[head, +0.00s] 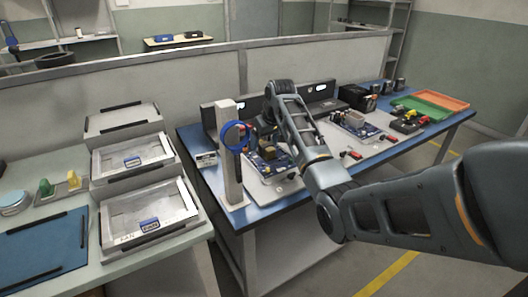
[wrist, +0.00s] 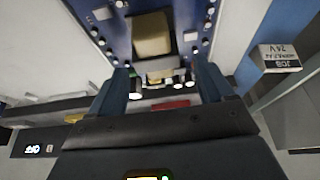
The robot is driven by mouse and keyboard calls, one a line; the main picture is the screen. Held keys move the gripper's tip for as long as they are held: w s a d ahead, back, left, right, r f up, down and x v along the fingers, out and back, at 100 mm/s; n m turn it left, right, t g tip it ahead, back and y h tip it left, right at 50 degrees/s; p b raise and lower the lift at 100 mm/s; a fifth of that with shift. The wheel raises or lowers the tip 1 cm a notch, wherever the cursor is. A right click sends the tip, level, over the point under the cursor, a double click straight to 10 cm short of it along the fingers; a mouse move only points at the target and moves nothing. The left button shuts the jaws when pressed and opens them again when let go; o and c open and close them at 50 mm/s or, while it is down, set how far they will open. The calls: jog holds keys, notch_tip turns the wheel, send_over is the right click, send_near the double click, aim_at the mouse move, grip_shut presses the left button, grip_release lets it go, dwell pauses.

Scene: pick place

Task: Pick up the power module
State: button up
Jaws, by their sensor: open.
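A blue circuit board (head: 280,157) lies on a light mat on the blue workbench, partly hidden by my arm. In the wrist view the same board (wrist: 117,35) carries a tan block (wrist: 152,36) with dark edges, and several small round parts along its sides. Nothing is labelled as the power module; the tan block may be it, but I cannot tell. My gripper (wrist: 163,84) is open, its two fingers apart at the board's near edge. A small pale part and a red part show between the fingers; I cannot tell whether they touch.
A small card marked 24V (wrist: 281,58) stands beside the board. A pale post with a blue cable coil (head: 237,136) stands at the bench's left end. A second board (head: 356,124) and green and orange trays (head: 444,99) lie farther right.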

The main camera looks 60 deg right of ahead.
jog(key=shift+x, duration=1.3)
jog(key=shift+c, duration=0.3)
grip_shut()
jog(key=shift+w+d+r, duration=0.1)
jog(key=shift+r, duration=0.05)
